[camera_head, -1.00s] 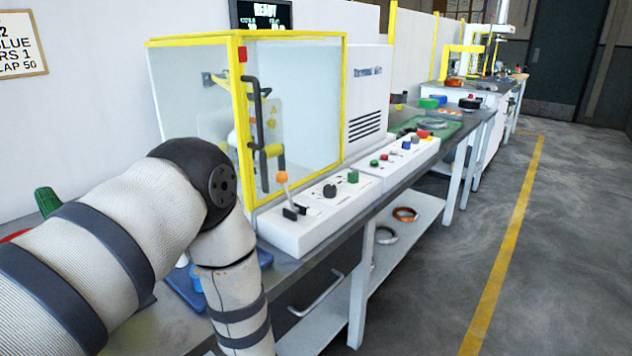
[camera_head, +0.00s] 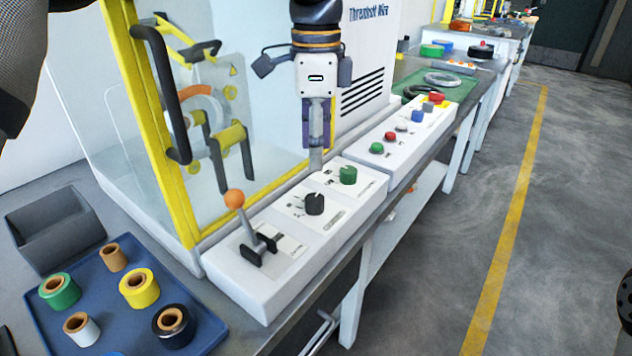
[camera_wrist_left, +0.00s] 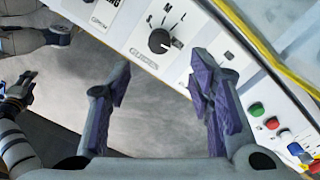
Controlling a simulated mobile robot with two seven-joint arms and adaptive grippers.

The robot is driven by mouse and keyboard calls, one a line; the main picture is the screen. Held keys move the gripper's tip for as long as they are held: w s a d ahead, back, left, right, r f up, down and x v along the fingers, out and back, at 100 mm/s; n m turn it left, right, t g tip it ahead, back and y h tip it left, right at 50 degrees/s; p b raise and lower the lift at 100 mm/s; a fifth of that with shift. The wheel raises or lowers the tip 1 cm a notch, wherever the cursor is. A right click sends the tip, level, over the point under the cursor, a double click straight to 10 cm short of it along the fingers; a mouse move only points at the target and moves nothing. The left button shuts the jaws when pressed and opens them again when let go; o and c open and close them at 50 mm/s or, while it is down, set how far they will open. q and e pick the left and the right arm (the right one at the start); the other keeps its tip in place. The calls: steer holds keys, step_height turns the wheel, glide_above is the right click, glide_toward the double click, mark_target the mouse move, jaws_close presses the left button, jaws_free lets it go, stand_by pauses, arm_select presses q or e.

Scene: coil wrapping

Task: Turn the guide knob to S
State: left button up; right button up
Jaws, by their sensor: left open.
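The black knob (camera_head: 315,204), which I take for the guide knob, stands on the white control panel (camera_head: 262,300), between the orange-balled lever and a green knob. My left gripper (camera_head: 316,160) points down above the panel, behind the black knob in the head view. Its purple-padded fingers (camera_wrist_left: 160,100) are apart and empty, and the knob lies beyond them. What seems my right gripper (camera_wrist_left: 18,92) shows small at the left edge.
The orange-balled lever (camera_head: 235,200) and green knob (camera_head: 348,175) flank the black knob. A yellow-framed clear enclosure (camera_head: 165,150) stands behind. A blue tray (camera_head: 100,330) with several spools lies front left. Several coloured buttons (camera_head: 402,128) continue right.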

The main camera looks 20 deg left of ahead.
mark_target(316, 197)
arm_select(q)
step_height(316, 197, down, 10)
steer(key=shift+s+r, duration=0.1)
steer(key=shift+r, duration=0.15)
steer(key=shift+c, duration=0.6)
jaws_close()
